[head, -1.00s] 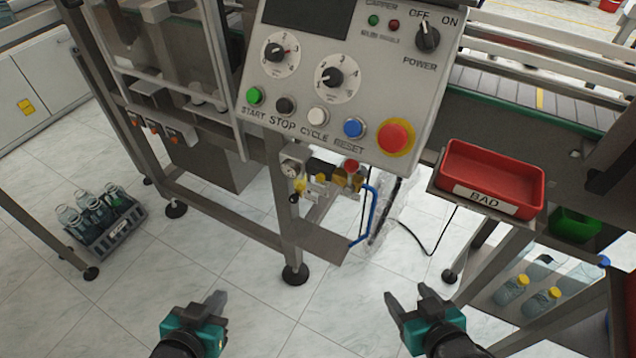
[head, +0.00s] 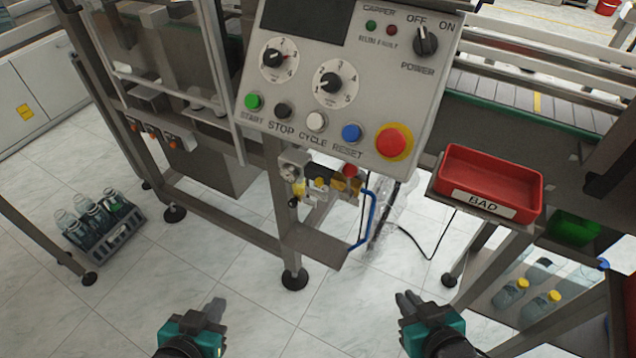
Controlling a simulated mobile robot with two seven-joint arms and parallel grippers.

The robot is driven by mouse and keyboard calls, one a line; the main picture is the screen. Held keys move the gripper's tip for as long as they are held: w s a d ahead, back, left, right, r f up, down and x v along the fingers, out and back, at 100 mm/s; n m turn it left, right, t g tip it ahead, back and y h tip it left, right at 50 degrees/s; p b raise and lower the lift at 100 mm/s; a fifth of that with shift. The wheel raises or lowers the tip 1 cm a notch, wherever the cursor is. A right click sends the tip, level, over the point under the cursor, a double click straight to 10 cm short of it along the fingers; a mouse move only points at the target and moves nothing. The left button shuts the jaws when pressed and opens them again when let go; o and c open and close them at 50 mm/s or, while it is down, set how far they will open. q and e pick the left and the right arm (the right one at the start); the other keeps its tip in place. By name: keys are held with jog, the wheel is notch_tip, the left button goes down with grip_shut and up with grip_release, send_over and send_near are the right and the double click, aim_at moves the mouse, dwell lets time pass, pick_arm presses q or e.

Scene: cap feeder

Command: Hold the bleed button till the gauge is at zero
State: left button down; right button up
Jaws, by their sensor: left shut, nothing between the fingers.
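A small air unit hangs on the frame under the control panel. Its round gauge (head: 290,171) is at the left; the needle is too small to read. A red button (head: 350,171) tops its right end, with yellow parts (head: 320,183) between; I cannot tell for sure which part is the bleed button. My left gripper (head: 213,307) is shut and empty over the floor, below and left of the unit. My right gripper (head: 408,303) is shut with nothing visible in it, below and right of the unit. Neither touches the unit.
The control panel (head: 300,115) with knobs and buttons overhangs the unit. A blue hose (head: 370,220) runs down its right side. A red BAD tray (head: 490,178) stands at the right, a bottle crate (head: 120,232) at the left. The floor between is clear.

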grip_shut()
dwell(0.8)
